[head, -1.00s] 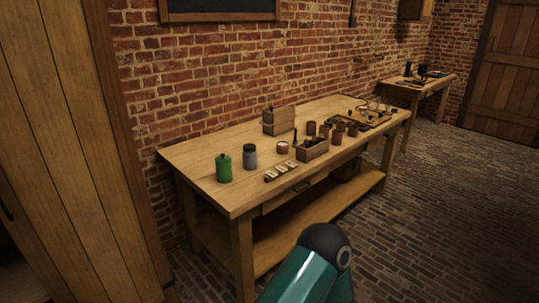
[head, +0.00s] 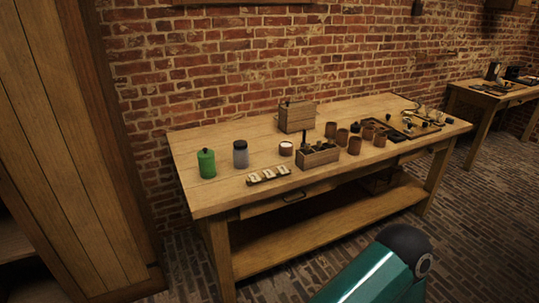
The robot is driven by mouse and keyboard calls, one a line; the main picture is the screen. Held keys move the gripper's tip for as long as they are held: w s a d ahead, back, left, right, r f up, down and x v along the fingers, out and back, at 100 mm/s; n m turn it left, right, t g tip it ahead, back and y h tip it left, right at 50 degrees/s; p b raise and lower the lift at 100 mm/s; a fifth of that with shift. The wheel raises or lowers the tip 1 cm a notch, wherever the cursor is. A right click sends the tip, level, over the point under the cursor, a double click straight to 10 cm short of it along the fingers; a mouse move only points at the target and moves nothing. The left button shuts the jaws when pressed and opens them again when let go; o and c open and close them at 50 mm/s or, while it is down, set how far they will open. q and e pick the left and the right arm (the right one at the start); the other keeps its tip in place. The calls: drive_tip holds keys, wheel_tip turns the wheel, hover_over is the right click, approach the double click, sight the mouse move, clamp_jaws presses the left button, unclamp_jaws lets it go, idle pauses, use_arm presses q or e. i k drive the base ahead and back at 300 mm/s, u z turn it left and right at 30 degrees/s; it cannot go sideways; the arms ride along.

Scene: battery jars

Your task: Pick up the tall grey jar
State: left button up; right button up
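The tall grey jar (head: 240,156) stands upright on the wooden workbench (head: 215,191), toward its left end. It has a dark lid and a grey body. A green jar (head: 206,163) stands just to its left, apart from it. Neither of my grippers is in the head view. Only a teal and black link of one of my arms shows at the bottom right, well away from the jar.
Right of the grey jar are a small white-topped pot (head: 286,149), a strip of white pieces (head: 269,175), an open wooden box (head: 317,156) and several brown cups. A larger wooden box (head: 297,116) stands behind. The bench's front left corner is bare.

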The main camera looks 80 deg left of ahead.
sight(241, 159)
drive_tip(key=z, duration=0.15)
drive_tip(key=i, duration=0.95)
drive_tip(key=u, duration=1.4)
drive_tip(key=i, duration=0.25)
drive_tip(key=u, duration=2.8)
drive_tip(key=i, duration=1.2)
drive_tip(key=z, duration=0.6)
